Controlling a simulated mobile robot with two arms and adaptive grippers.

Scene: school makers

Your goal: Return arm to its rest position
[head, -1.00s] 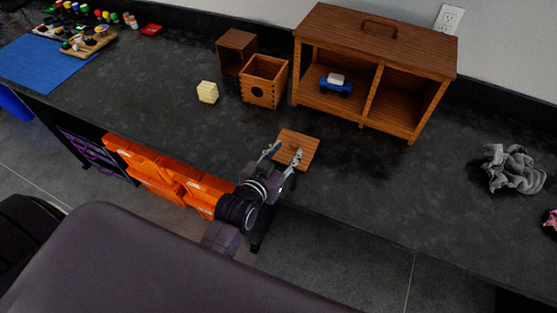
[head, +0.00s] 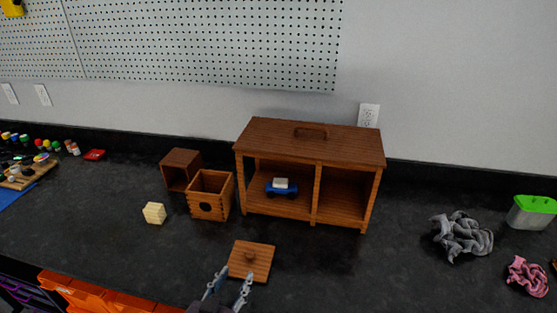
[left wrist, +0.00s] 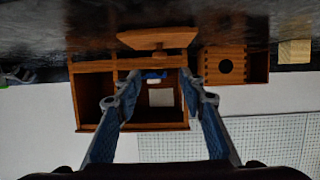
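My left gripper (head: 230,284) is at the bottom of the head view, in front of a square wooden lid (head: 250,262) with a knob. Its two fingers are spread with nothing between them. The left wrist view is upside down; there the open gripper (left wrist: 160,84) has blue-padded fingers on both sides, and the lid (left wrist: 158,38) lies beyond the fingertips. The lid rests on the black counter (head: 330,265). Most of the left arm is out of the head view. My right gripper shows in neither view.
A wooden two-bay cabinet (head: 318,147) holds a blue toy car (head: 281,188). Left of it are an open wooden box (head: 208,205), another wooden box (head: 178,160) and a pale block (head: 154,213). Grey cloth (head: 462,237) and pink cloth (head: 527,276) lie right. The front centre-right counter is clear.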

